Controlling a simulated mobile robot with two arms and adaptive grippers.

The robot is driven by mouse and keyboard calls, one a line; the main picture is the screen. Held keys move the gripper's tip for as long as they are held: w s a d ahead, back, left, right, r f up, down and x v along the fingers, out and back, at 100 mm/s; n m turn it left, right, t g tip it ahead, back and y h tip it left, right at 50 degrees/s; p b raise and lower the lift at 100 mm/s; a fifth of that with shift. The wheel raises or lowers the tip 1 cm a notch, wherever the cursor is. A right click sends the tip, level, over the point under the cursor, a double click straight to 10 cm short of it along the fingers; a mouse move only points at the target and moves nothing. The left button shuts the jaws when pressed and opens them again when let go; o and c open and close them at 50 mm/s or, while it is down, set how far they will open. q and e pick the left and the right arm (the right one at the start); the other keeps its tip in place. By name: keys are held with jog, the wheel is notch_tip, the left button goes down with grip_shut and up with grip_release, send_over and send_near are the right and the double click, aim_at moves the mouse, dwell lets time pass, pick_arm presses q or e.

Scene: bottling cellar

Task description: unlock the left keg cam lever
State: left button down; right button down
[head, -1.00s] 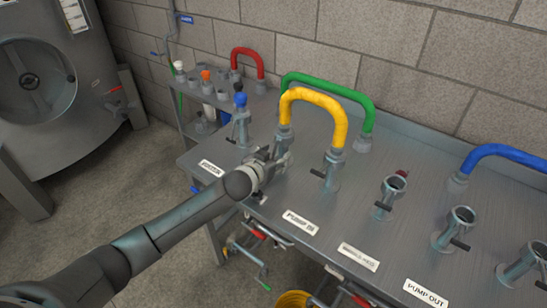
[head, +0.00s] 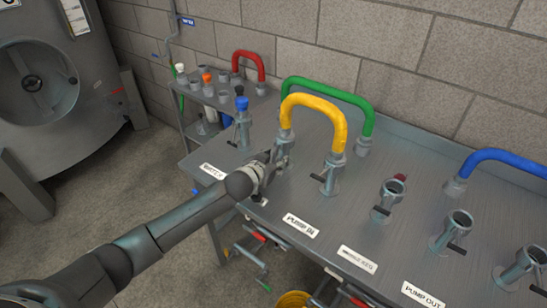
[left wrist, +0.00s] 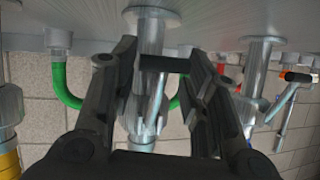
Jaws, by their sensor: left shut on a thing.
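My left gripper (head: 271,168) is at the foot of the metal port (head: 286,145) under the left end of the yellow hose (head: 315,100). In the left wrist view, upside down, the fingers of my left gripper (left wrist: 168,68) sit around the port's post (left wrist: 150,35). They are shut on a short dark bar (left wrist: 166,63), which looks like this port's cam lever; the gripper hides it in the head view. The yellow hose's right port (head: 332,172) has a dark lever sticking out to the left. My right gripper is not in view.
A port with a blue plug (head: 241,118) stands left of my gripper. A green hose (head: 368,110) arches behind the yellow one. Open ports (head: 389,200) and a blue hose (head: 500,155) are farther right. Labels, including "PUMP IN" (head: 301,225), line the bench's front edge.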

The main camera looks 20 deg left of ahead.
aim_at(273, 160)
pick_arm(q)
jog(key=shift+s+r+m+g+y+p, duration=0.15)
jog(key=shift+s+r+g+y+p, duration=0.25)
jog(key=shift+g+p, duration=1.25)
jog(key=shift+s+r+m+g+y+p, duration=0.1)
jog(key=shift+s+r+g+p, duration=0.3)
jog(key=shift+p, duration=2.5)
jog(key=shift+s+r+m+g+y+p, duration=0.2)
jog(key=shift+r+g+p, duration=0.65)
jog(key=shift+p, duration=1.4)
jog(key=shift+a+f+g+p, duration=0.15)
jog(key=shift+g+p, duration=0.2)
jog(key=shift+g, duration=0.25)
jog(key=shift+g+y, duration=0.3)
jog(key=shift+g, duration=0.1)
notch_tip(273, 160, up, 3)
jog(key=g+y+b, duration=0.1)
jog(key=g+b, duration=0.1)
jog(key=b, duration=0.2)
jog(key=g+y+b, duration=0.1)
jog(key=g+b, duration=0.2)
jog(key=b, duration=0.1)
jog(key=shift+s+a+m+b, duration=0.1)
jog(key=shift+s+m+b, duration=0.05)
jog(key=shift+m+b, duration=0.2)
jog(key=shift+g, duration=0.3)
jog(key=c, duration=1.1)
grip_release()
jog(key=shift+o, duration=0.2)
